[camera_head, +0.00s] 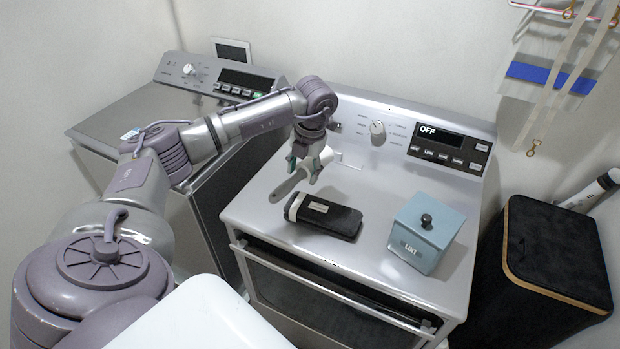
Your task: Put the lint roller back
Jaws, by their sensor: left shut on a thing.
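My left gripper (309,163) reaches over the top of the right-hand appliance. A black case-like object (330,218) with a white left end lies on the appliance top, below and to the right of the held tool. I cannot tell whether the tool's tip touches the surface. My right gripper is out of view.
A blue box (427,226) with a black knob and the label LINT stands to the right on the appliance top (378,262). The control panel (400,128) reads OFF. A black hamper (552,255) stands at the right. Another appliance (125,112) stands at the left.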

